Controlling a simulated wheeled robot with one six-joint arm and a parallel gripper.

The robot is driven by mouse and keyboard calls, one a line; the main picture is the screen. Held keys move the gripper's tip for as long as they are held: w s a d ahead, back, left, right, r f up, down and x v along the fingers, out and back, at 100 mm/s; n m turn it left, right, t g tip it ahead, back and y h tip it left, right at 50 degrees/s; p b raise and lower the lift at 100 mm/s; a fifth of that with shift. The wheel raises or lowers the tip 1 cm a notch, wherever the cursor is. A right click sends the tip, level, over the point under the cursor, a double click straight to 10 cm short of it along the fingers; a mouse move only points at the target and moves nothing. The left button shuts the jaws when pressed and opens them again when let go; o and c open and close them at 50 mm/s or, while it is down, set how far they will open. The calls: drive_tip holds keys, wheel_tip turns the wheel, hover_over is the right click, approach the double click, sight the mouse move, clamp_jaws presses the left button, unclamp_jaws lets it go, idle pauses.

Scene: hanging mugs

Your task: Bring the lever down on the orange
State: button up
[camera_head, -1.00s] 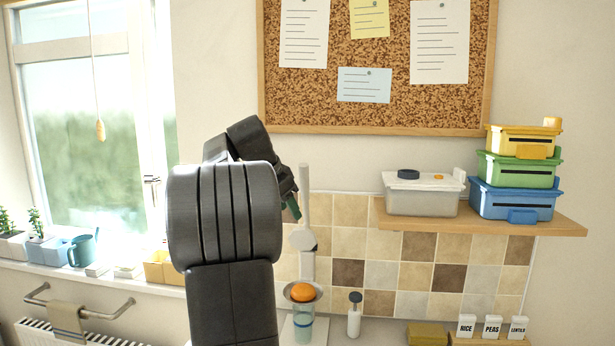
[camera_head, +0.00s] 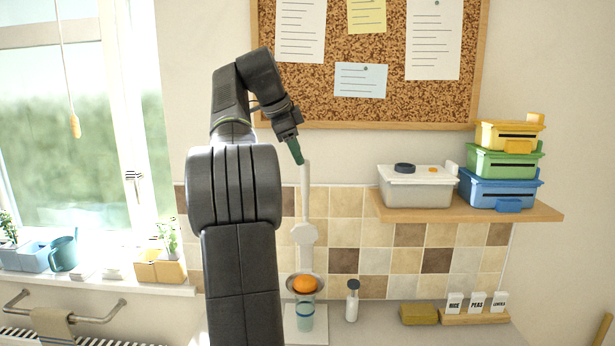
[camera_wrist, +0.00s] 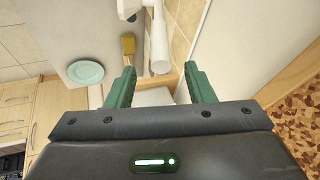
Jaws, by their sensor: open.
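The white lever (camera_head: 305,192) stands upright on the press, its tip pointing up, with a pale angular hub below it. The orange (camera_head: 305,284) sits in a grey bowl-like cup (camera_head: 316,283) over a clear glass with a teal band (camera_head: 304,315). My gripper (camera_head: 297,151) has green fingers and is just above and left of the lever's tip. In the wrist view my gripper (camera_wrist: 160,68) is open and empty, and the white lever (camera_wrist: 159,40) ends between the fingertips, apparently without contact. The orange is not seen in the wrist view.
A corkboard (camera_head: 400,118) hangs behind and above. A wooden shelf (camera_head: 470,211) to the right bears several lidded boxes. A bottle (camera_head: 352,302) stands right of the press, with a sponge (camera_head: 419,314) farther right. A pale green plate (camera_wrist: 86,72) shows in the wrist view.

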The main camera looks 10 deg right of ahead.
hover_over(308, 194)
wheel_tip(308, 194, down, 8)
drive_tip(key=shift+r, duration=0.1)
drive_tip(key=shift+a, duration=0.1)
clamp_jaws()
